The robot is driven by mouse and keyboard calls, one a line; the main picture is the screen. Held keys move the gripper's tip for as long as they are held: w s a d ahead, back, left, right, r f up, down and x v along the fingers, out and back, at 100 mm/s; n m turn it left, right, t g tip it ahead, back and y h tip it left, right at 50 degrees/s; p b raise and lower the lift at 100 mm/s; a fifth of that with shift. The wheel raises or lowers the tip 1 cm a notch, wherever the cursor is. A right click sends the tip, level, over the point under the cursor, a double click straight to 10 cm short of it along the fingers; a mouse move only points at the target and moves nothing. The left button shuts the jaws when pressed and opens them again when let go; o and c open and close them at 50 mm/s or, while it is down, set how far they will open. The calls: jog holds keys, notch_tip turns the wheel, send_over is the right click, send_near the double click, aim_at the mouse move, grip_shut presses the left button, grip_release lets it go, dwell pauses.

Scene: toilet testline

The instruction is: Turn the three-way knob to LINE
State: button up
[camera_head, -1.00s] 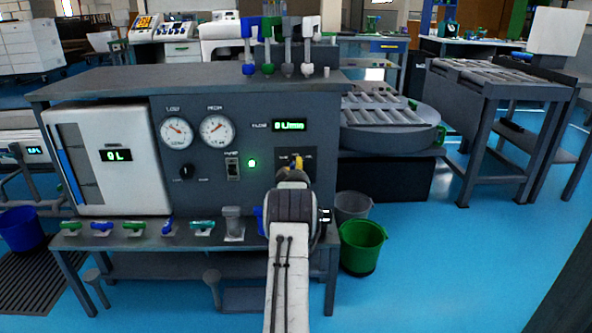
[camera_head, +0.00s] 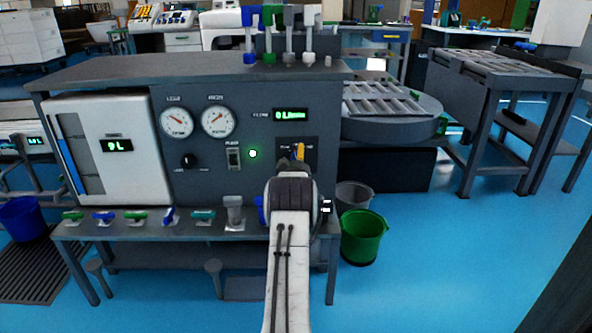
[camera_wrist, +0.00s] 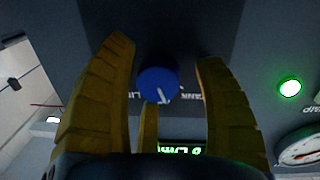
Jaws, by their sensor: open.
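The three-way knob (camera_wrist: 158,84) is a blue round knob with a white pointer line. In the wrist view its pointer points down and slightly right. Lettering beside it is partly hidden and not fully readable. My gripper (camera_wrist: 165,52) is open, with yellow fingers left and right of the knob and another finger below it. I see a gap between the side fingers and the knob; contact is not clear. In the head view my gripper (camera_head: 299,152) is in front of the knob's dark plate (camera_head: 312,143), and the knob is mostly hidden.
The panel carries a green lamp (camera_head: 253,154), a switch (camera_head: 233,157), two gauges (camera_head: 217,121) and a flow display (camera_head: 291,115). A ledge with several coloured handles (camera_head: 135,217) is below. A green bucket (camera_head: 362,235) stands on the floor at right.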

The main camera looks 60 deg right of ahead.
jog(key=v, duration=1.1)
jog(key=shift+a, duration=0.3)
jog(key=shift+s, duration=0.15)
jog(key=shift+w+d+f+n, duration=0.1)
jog(key=shift+w+d+n, duration=0.85)
jog(key=shift+d, duration=0.75)
jog(key=shift+w+d+f+n, duration=0.1)
jog(key=shift+w+d+n, duration=0.85)
jog(key=shift+d, duration=0.75)
jog(key=shift+w+d+n, duration=0.85)
jog(key=shift+d+n, duration=0.25)
jog(key=shift+d, duration=0.6)
jog(key=shift+c, duration=0.4)
